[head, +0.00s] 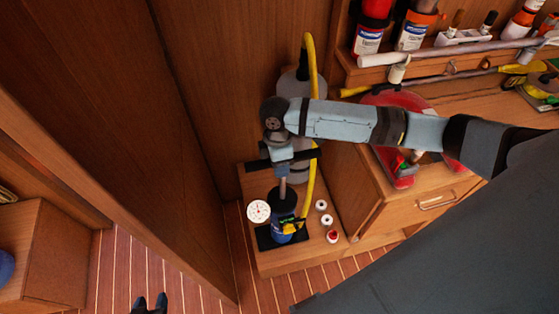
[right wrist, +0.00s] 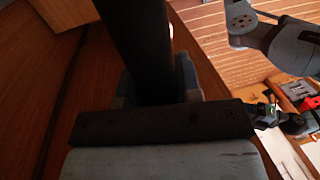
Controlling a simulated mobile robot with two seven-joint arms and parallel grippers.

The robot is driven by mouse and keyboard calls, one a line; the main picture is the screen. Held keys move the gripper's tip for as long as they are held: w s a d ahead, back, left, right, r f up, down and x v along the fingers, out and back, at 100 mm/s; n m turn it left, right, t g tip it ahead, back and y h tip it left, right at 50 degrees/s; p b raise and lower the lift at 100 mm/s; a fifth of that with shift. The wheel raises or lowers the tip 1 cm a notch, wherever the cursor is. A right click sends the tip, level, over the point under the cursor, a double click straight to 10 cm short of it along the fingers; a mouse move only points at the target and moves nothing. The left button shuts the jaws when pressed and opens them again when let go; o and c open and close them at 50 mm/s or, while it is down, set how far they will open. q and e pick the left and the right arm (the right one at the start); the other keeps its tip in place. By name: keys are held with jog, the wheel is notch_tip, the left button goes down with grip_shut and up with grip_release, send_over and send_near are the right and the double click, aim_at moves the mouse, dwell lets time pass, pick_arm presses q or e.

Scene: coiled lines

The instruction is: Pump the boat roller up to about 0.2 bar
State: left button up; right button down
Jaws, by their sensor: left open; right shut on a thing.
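The pump (head: 281,222), with a blue body and black top, stands upright on a low wooden ledge. Its rod rises to a black crossbar handle (head: 262,164). My right gripper (head: 282,152) is shut on this handle; the arm hides most of the grip. The dark handle also shows between the fingers in the right wrist view (right wrist: 135,45). A round white gauge (head: 258,211) sits beside the pump; its reading is too small to tell. The grey roller (head: 294,86) stands behind, partly covered by my arm. A yellow hose (head: 309,50) loops beside it. My left gripper (head: 150,303) is open and empty, low at the bottom edge.
Small white caps (head: 326,220) and a red-and-white one (head: 332,237) lie right of the pump. A drawer cabinet (head: 405,207) with a red item (head: 401,98) on top stands close to the right. A wooden wall panel (head: 165,140) borders the left. The striped floor (head: 190,280) is clear.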

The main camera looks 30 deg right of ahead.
aim_at(280, 202)
jog(key=f+b, duration=0.1)
jog(key=f, duration=0.4)
jog(key=f+b, duration=0.1)
jog(key=f, duration=0.4)
jog(key=f+b, duration=0.1)
jog(key=f, duration=0.5)
jog(key=shift+s+a, duration=0.1)
jog(key=shift+s, duration=0.15)
jog(key=shift+s+f, duration=0.1)
jog(key=shift+f, duration=0.15)
jog(key=c, duration=0.8)
grip_release()
jog(key=shift+f, duration=0.1)
jog(key=shift+c, duration=0.2)
jog(key=shift+w+r, duration=0.25)
jog(key=shift+w+r, duration=0.1)
jog(key=shift+r, duration=0.25)
notch_tip(280, 202, up, 13)
jog(key=w, duration=0.2)
jog(key=shift+w+d+f+b, duration=0.15)
jog(key=shift+d+f+b, duration=0.05)
jog(key=shift+d+b, duration=0.2)
jog(key=shift+a, duration=0.1)
